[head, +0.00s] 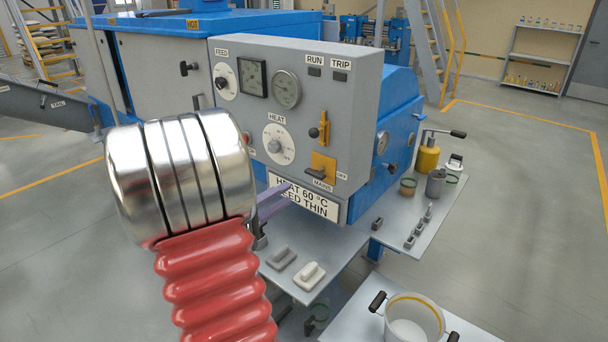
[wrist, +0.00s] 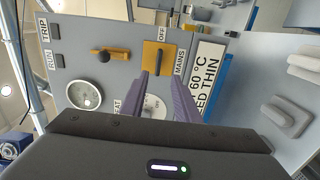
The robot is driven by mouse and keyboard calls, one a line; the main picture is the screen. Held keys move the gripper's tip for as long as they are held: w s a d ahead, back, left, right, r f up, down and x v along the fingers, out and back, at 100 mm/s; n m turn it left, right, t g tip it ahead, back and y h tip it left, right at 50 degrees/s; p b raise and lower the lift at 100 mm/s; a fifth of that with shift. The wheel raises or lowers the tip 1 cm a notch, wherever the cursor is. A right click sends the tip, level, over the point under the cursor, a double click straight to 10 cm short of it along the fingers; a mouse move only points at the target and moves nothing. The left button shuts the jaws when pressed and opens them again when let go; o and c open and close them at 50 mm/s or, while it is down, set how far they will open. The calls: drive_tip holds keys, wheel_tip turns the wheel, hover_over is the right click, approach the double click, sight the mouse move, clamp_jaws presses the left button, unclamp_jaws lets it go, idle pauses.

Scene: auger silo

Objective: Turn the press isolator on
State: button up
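The mains isolator is a yellow plate (head: 323,164) with a black bar handle (head: 315,173) on the grey control panel, with "MAINS" below it and "OFF" at its right. The handle lies roughly level, in line with the OFF label. In the wrist view the yellow plate (wrist: 167,56) and its handle (wrist: 157,60) show just beyond the fingertips. My gripper (wrist: 162,78) is open, its two purple fingers apart with nothing between them. In the head view its fingers (head: 274,201) show low, left of the isolator, partly hidden by my arm.
A "HEAT 60 °C" sign (head: 305,199) hangs below. A side shelf (head: 420,210) holds cans and small parts.

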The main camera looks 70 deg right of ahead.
sight(313, 176)
drive_tip(key=shift+d+f+h, duration=0.15)
drive_tip(key=shift+d+h, duration=0.15)
drive_tip(key=shift+d, duration=0.25)
drive_tip(key=x, duration=1.3)
drive_tip(key=shift+s+d, duration=0.15)
drive_tip(key=shift+d, duration=0.2)
drive_tip(key=shift+f, duration=0.1)
clamp_jaws()
drive_tip(key=shift+a, duration=0.15)
